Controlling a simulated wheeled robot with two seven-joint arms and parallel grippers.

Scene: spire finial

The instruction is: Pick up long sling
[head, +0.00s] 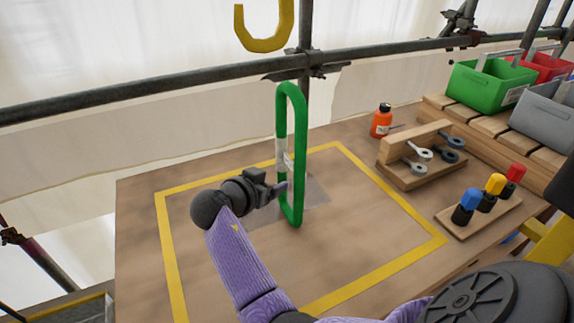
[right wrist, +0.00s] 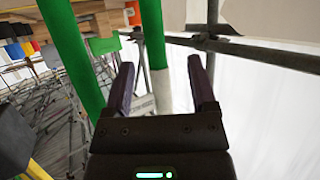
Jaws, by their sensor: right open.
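The long sling (head: 299,150) is a tall, narrow green loop with a white label section, standing upright over the table and reaching above it. My right gripper (head: 280,188) is at its lower left strand, with the jaws open. In the right wrist view, one strand of the sling (right wrist: 152,35) with a white section appears between the two open fingers (right wrist: 162,80). The other green strand (right wrist: 72,45) passes left of the left finger. Contact between fingers and sling cannot be told. My left gripper is not in view.
A yellow hook (head: 264,38) hangs above the sling. A dark scaffold tube (head: 180,88) crosses behind. An orange bottle (head: 381,122), a wooden rack with ring-ended tools (head: 420,150) and coloured-top pegs (head: 480,203) stand at right. The yellow-outlined table area (head: 375,220) is mostly clear.

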